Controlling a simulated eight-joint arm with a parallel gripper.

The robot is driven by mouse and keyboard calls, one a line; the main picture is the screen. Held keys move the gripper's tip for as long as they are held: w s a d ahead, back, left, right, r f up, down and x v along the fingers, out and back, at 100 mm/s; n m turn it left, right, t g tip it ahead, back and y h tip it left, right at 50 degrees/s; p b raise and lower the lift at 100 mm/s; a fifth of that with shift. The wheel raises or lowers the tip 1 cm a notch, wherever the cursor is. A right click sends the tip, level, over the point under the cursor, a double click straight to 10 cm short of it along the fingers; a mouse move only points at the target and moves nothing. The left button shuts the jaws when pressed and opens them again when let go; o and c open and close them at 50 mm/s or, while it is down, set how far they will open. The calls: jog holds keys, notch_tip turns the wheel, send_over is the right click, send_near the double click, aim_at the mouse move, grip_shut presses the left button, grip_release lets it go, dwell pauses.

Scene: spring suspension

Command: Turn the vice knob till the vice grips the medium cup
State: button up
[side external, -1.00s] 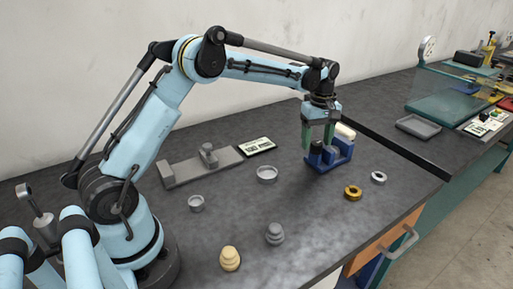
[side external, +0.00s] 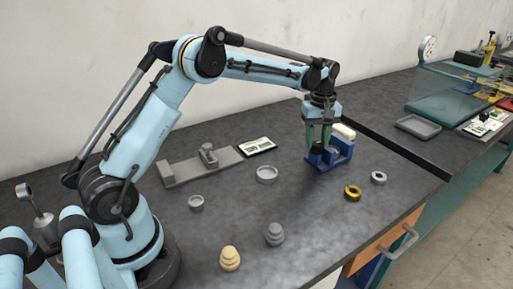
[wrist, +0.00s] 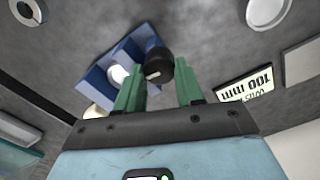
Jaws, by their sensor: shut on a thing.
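The blue vice (side external: 342,152) stands on the dark bench below my wrist, and it also shows in the wrist view (wrist: 97,80). Its dark knob (wrist: 160,68) lies between the green fingers of my gripper (wrist: 160,87). My gripper (side external: 318,146) is shut on the knob. A pale round thing, likely the medium cup (wrist: 118,75), sits between the vice's blue walls. I cannot tell whether the jaws touch it. In the side view the cup is hidden by the vice and fingers.
A larger grey cup (side external: 266,175) and a smaller one (side external: 196,203) stand left of the vice. A brass ring (side external: 353,192) and a silver ring (side external: 378,177) lie to its right. Stacked weights (side external: 230,259) stand in front. A label card (side external: 257,146) lies behind.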

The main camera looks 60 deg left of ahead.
aim_at(317, 142)
jog(key=m, duration=0.4)
jog(key=shift+w+m, duration=0.1)
jog(key=shift+m, duration=1.7)
jog(key=o, duration=1.1)
jog(key=shift+c, duration=0.2)
jog(key=shift+r, duration=0.1)
notch_tip(317, 142, up, 12)
